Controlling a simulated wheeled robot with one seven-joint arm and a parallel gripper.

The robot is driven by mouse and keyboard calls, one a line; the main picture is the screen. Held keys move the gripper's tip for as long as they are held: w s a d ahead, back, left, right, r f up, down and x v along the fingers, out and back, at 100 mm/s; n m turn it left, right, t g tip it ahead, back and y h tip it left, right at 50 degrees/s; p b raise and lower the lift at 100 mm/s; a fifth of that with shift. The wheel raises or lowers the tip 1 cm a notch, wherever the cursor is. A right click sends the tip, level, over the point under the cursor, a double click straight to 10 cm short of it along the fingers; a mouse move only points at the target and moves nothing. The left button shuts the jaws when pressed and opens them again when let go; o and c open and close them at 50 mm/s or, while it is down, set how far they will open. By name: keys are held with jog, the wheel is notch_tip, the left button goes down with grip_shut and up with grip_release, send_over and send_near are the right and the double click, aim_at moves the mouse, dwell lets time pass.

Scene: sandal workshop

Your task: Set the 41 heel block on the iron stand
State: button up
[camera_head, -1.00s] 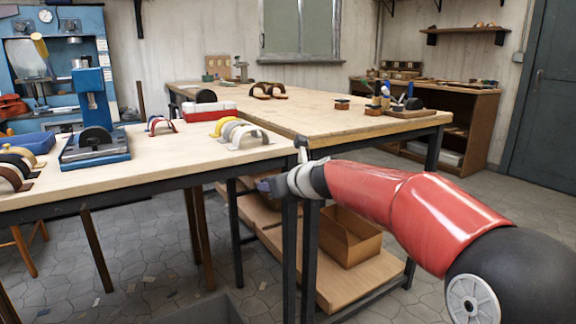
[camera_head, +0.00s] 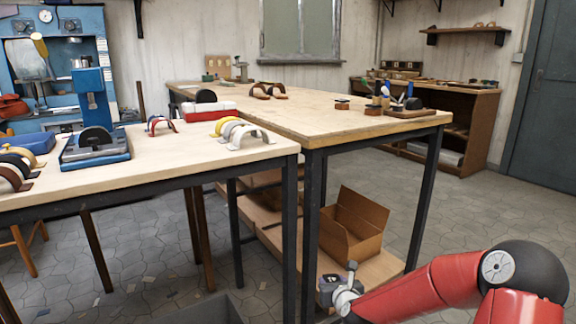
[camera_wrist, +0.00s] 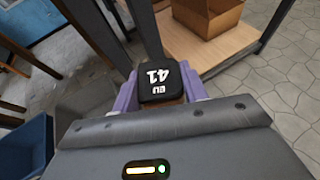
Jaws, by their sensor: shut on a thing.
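The 41 heel block (camera_wrist: 160,80) is a dark block with white "EU 41" lettering, upside down in the wrist view. It sits between the purple fingers of my gripper (camera_wrist: 158,95), which is shut on it. In the head view my gripper (camera_head: 340,294) is low, below the tabletop level, in front of the table's lower shelf. The dark block shows there at its left (camera_head: 327,287). I cannot tell for sure which thing is the iron stand; a small grey metal stand (camera_head: 241,71) is on the far end of the back table.
The front table (camera_head: 150,165) holds a blue press and several coloured straps. The back table (camera_head: 330,112) holds sandals and tools. An open cardboard box (camera_head: 352,232) is on the lower shelf (camera_head: 382,266). Dark table legs (camera_head: 312,200) are close to my gripper. Floor at right is open.

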jog(key=s+d+f+m+h, duration=0.25)
jog(key=s+f, duration=0.35)
jog(key=s, duration=0.6)
jog(key=shift+n+y, duration=0.35)
jog(key=shift+n, duration=0.1)
jog(key=shift+x, duration=2.3)
jog(key=shift+f, duration=0.1)
